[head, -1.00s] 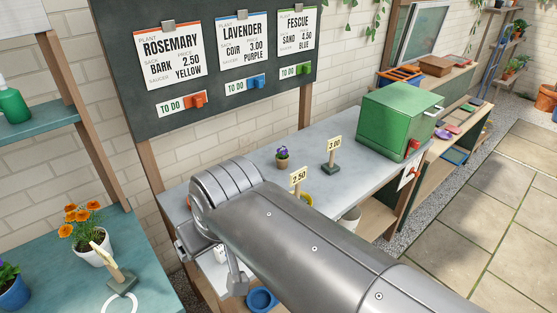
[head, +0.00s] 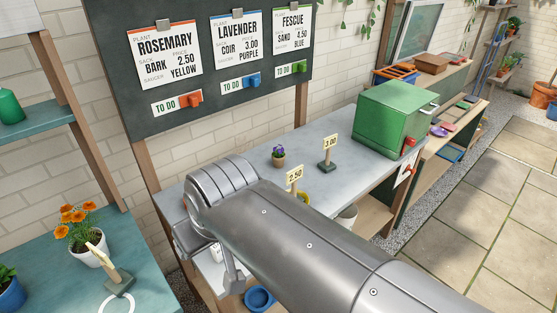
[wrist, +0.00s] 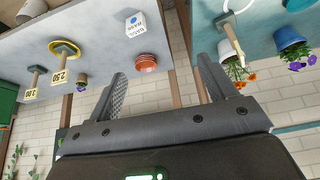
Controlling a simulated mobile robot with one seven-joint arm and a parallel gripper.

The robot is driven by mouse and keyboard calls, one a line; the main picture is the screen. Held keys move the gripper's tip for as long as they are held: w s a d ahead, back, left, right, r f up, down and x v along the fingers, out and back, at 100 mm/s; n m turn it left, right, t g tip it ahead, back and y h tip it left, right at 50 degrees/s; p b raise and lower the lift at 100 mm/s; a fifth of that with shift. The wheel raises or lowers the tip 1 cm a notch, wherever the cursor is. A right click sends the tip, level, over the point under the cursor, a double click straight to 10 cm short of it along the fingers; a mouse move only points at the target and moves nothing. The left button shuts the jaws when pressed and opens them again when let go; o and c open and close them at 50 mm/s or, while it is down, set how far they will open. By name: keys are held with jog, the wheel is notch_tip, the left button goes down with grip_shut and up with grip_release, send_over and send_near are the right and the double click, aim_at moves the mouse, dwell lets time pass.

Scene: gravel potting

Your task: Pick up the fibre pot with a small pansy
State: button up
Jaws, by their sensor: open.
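The fibre pot with a small pansy (head: 279,157) stands upright on the grey bench, at its back, left of the 3.00 price sign. It is a small brownish pot with purple flowers. In the wrist view, which is upside down, the fibre pot (wrist: 82,86) shows small at the left, beyond the left finger. My gripper (wrist: 166,82) is open and empty, with its fingers wide apart and well away from the pot.
A 2.50 sign (head: 295,176) and a 3.00 sign (head: 329,154) stand near the pot. A green box (head: 392,118) sits at the bench's right end. Orange flowers in a white pot (head: 88,251) and a blue pot (head: 10,292) stand on the teal table at left.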

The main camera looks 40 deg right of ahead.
jog(key=w+d+r+m+h, duration=0.25)
jog(key=w+d, duration=0.45)
jog(key=w, duration=0.6)
jog(key=m+g+h, duration=0.1)
jog(key=m+h, duration=0.1)
jog(key=m, duration=0.5)
send_over(278, 155)
jog(key=s+a, duration=0.3)
notch_tip(278, 155, down, 20)
jog(key=shift+n, duration=0.25)
jog(key=x, duration=0.6)
jog(key=shift+s+f, duration=0.15)
jog(key=shift+s, duration=0.05)
jog(key=shift+a+x, duration=0.1)
jog(key=shift+x, duration=1.2)
jog(key=shift+a+x, duration=0.15)
jog(key=shift+x, duration=1.15)
jog(key=shift+s+f, duration=0.1)
jog(key=shift+s, duration=0.1)
jog(key=shift+c, duration=0.4)
jog(key=c, duration=1)
